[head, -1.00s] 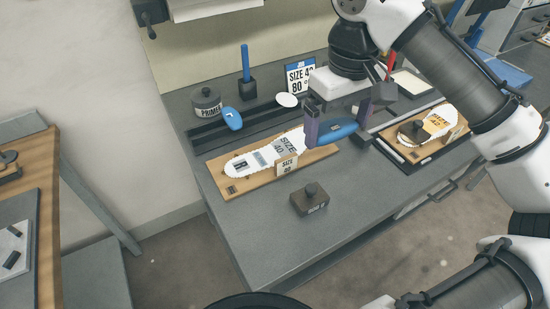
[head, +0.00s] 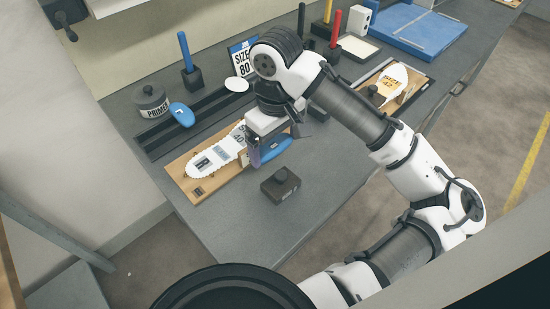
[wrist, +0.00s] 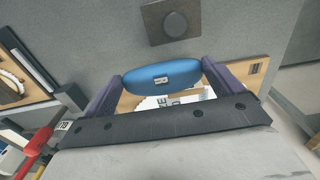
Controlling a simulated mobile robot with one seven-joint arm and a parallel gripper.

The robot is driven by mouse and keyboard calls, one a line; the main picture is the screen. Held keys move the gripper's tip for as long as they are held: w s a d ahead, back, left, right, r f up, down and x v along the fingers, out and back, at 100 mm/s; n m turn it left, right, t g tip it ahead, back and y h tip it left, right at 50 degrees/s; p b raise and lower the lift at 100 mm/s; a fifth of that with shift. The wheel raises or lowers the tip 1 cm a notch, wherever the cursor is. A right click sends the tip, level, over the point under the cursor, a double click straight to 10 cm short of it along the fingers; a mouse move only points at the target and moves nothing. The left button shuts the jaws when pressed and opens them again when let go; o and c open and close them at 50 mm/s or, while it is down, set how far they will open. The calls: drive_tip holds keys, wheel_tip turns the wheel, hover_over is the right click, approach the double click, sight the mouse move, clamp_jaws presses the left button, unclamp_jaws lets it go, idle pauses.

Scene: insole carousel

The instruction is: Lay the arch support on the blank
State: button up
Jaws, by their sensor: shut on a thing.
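My gripper (head: 269,147) is shut on a blue oval arch support (head: 272,150). In the wrist view the arch support (wrist: 160,77) sits crosswise between the two purple fingers. The blank (head: 218,158) is a white, jagged-edged insole marked R and size 40, lying on a wooden board (head: 183,167). The gripper is over the board's right part and hides that end of the blank. In the wrist view part of the blank (wrist: 165,103) shows below the arch support, which looks held above it; the exact gap cannot be told.
A dark block with a knob (head: 281,186) stands in front of the board. A second blue piece (head: 182,115), a primer pot (head: 150,101), a white oval (head: 236,84) and a size sign (head: 242,57) are behind. Another board with a blank (head: 412,88) lies right.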

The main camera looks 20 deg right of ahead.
sight(276, 169)
drive_tip(key=shift+f, duration=3.2)
drive_tip(key=shift+f, duration=0.2)
drive_tip(key=o, duration=0.6)
drive_tip(key=shift+o, duration=0.2)
drive_tip(key=shift+r, duration=0.15)
